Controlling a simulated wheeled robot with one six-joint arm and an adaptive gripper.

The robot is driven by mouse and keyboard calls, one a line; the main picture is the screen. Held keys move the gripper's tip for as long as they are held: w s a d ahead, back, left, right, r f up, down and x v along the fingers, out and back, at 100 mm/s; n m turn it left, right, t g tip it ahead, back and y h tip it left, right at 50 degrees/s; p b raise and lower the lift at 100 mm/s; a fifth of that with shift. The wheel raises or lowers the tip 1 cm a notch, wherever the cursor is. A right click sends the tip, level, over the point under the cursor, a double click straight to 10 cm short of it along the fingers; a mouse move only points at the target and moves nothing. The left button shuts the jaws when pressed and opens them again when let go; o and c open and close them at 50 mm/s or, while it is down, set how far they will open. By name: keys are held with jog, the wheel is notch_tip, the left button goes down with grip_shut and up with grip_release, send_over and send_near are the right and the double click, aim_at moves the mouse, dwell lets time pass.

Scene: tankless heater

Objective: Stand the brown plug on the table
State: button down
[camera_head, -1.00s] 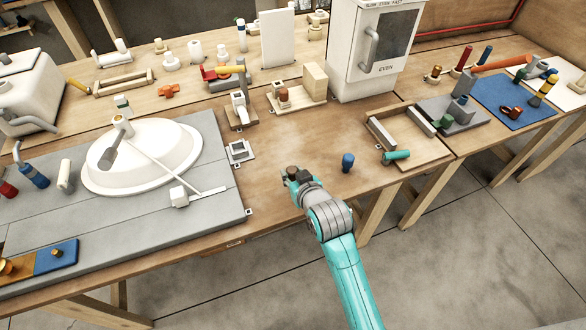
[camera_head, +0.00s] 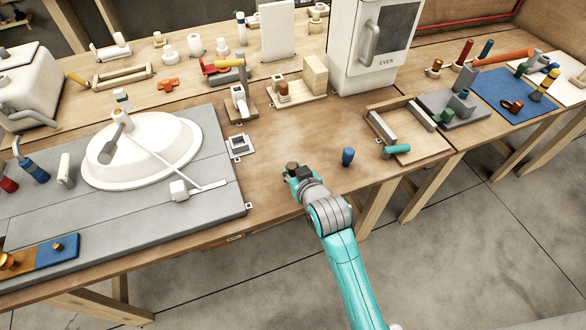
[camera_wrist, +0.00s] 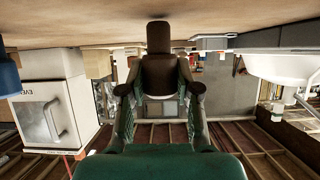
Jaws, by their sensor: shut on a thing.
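The brown plug is between the fingers of my gripper (camera_wrist: 160,92), which is shut on it. In the wrist view, where the table appears at the top, the plug (camera_wrist: 159,40) points straight at the tabletop (camera_wrist: 80,30). Its narrower end meets or nearly meets the surface; I cannot tell whether it touches. In the head view a small brown part of the plug (camera_head: 292,166) shows at the tip of my gripper (camera_head: 297,174), over the table's (camera_head: 285,135) front part. The gripper hides most of it there.
A blue plug (camera_head: 348,157) stands just right of my gripper. A wooden tray (camera_head: 440,147) with a teal cylinder (camera_head: 396,151) lies further right. The grey board (camera_head: 225,190) with a white basin (camera_head: 180,140) is left. The tabletop behind my gripper is clear.

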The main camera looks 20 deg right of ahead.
jog(key=shift+f, duration=0.25)
jog(key=c, duration=0.7)
grip_release()
jog(key=shift+c, duration=0.2)
jog(key=v, duration=1.2)
